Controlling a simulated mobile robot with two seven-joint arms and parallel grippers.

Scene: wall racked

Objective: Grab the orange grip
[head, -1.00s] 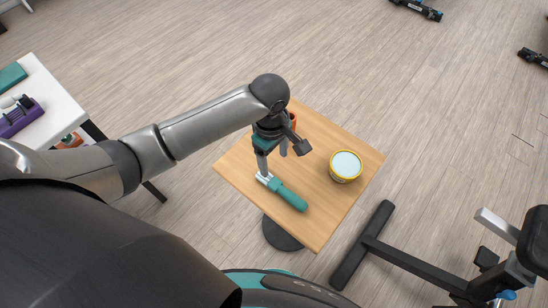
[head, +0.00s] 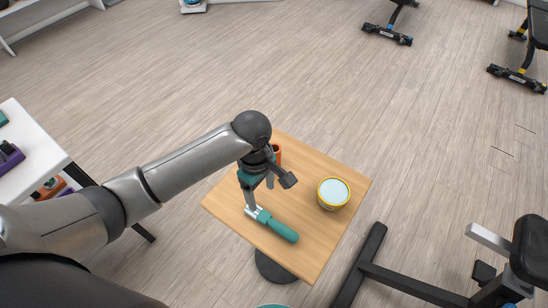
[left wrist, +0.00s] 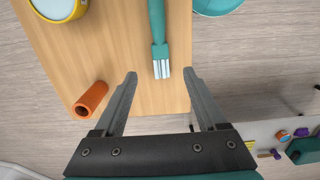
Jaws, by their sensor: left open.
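The orange grip (left wrist: 90,99) is a small hollow cylinder. In the left wrist view it lies on the wooden table (left wrist: 115,35), outside and left of the left finger. In the head view the orange grip (head: 278,152) shows only in part, behind my left wrist. My left gripper (head: 269,192) is open and points down over the table. My right gripper is not in view.
A yellow-rimmed tub (head: 333,193) stands at the table's right side. A white table (head: 35,150) with several items is at left. Black gym equipment (head: 420,275) stands at lower right.

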